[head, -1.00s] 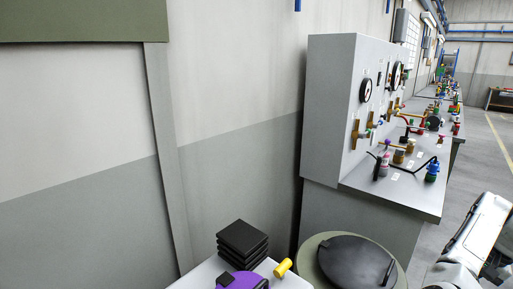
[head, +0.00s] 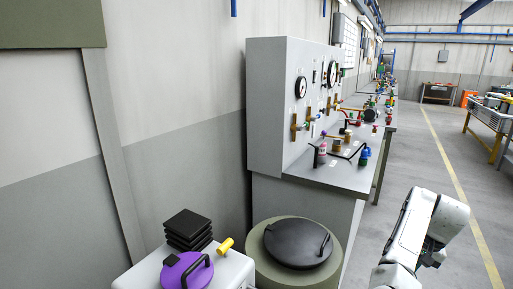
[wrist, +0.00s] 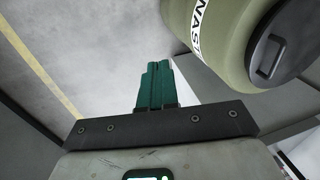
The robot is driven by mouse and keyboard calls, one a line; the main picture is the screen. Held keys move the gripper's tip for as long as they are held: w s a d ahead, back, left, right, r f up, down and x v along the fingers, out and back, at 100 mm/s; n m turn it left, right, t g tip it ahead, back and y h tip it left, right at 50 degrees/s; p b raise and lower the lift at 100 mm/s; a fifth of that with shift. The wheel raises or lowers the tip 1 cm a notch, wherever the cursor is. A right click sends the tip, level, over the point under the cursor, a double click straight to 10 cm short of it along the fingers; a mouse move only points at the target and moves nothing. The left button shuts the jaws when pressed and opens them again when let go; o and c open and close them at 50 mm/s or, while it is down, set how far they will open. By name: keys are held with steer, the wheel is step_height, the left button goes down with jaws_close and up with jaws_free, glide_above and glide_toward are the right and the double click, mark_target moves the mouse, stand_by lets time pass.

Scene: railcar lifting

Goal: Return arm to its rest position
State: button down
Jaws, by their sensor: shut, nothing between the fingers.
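My gripper (wrist: 157,84) shows in the wrist view as two green fingers close together, shut with nothing between them. Beyond the fingers is bare grey floor. In the head view my white arm is folded at the lower right, over the floor, and the gripper itself cannot be made out there. The arm is apart from the bench and the waste bin.
An olive waste bin (head: 270,256) with a black lid stands left of my arm; it also shows in the wrist view (wrist: 212,30). A grey test bench (head: 325,178) carries gauges and valves.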

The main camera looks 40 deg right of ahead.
steer(key=s+a+f+n+g+h, duration=0.1)
steer(key=a+f+n+h, duration=0.3)
steer(key=a, duration=0.6)
steer(key=s+a+f+n+g+y, duration=0.1)
steer(key=a+f+n, duration=0.3)
steer(key=a, duration=0.6)
steer(key=s+a+f+n+y, duration=0.1)
steer(key=s+a, duration=0.3)
steer(key=a, duration=0.6)
steer(key=s+a+f+n+y, duration=0.1)
steer(key=s+a+f+n, duration=0.1)
steer(key=a, duration=0.8)
steer(key=shift+s+a+n+t, duration=0.4)
steer(key=shift+s+n, duration=0.5)
